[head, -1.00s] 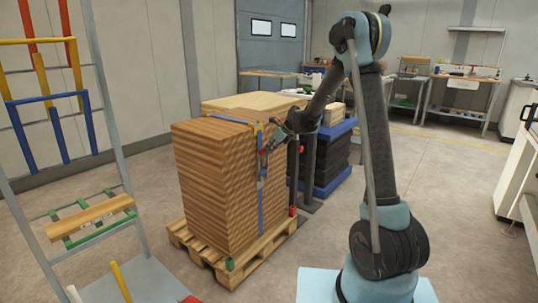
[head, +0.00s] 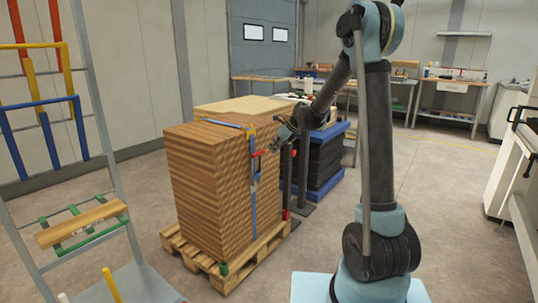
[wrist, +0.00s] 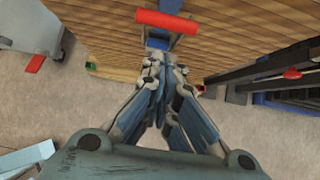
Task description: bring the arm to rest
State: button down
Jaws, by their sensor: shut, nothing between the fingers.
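My gripper (head: 279,139) is beside the stack of wooden boards (head: 208,190), just right of the clamp on its side. In the wrist view my gripper (wrist: 166,72) has its fingers brought together, with nothing between them. The clamp has a blue bar (head: 254,205), a yellow part near the stack's top edge and a red handle (head: 258,153). In the wrist view the red handle (wrist: 166,22) lies just beyond the fingertips. A gap seems to separate it from them. My arm is bent, with its elbow high at the top of the head view.
The stack sits on a wooden pallet (head: 214,268). A dark stack with blue boards (head: 325,165) stands behind my gripper. A rack with clamps (head: 98,150) is at the left. Workbenches line the back wall. Open floor (head: 450,200) lies to the right.

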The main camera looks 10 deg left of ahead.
jog(key=s+d+r+n+h, duration=0.1)
jog(key=s+d+r+n, duration=0.1)
jog(key=s+d+n, duration=0.35)
jog(key=s+d+r+n+h, duration=0.1)
jog(key=s+d+r+n, duration=0.1)
jog(key=s+d, duration=0.65)
jog(key=s+d+r+n+h, duration=0.1)
jog(key=s+d+r+n, duration=0.3)
jog(key=s, duration=0.5)
jog(key=s+d+f+n+h, duration=0.1)
jog(key=s+d+f+n, duration=0.3)
jog(key=s, duration=0.4)
jog(key=s+d+f+n+g+h, duration=0.1)
jog(key=s+d+f+n, duration=0.3)
jog(key=s, duration=0.4)
jog(key=s+d+f+n+h, duration=0.1)
jog(key=s+d+f+n, duration=0.3)
jog(key=s, duration=0.4)
jog(key=shift+d+f+n+g+h, duration=0.15)
jog(key=shift+d+n+g+h, duration=0.25)
jog(key=shift+d, duration=0.4)
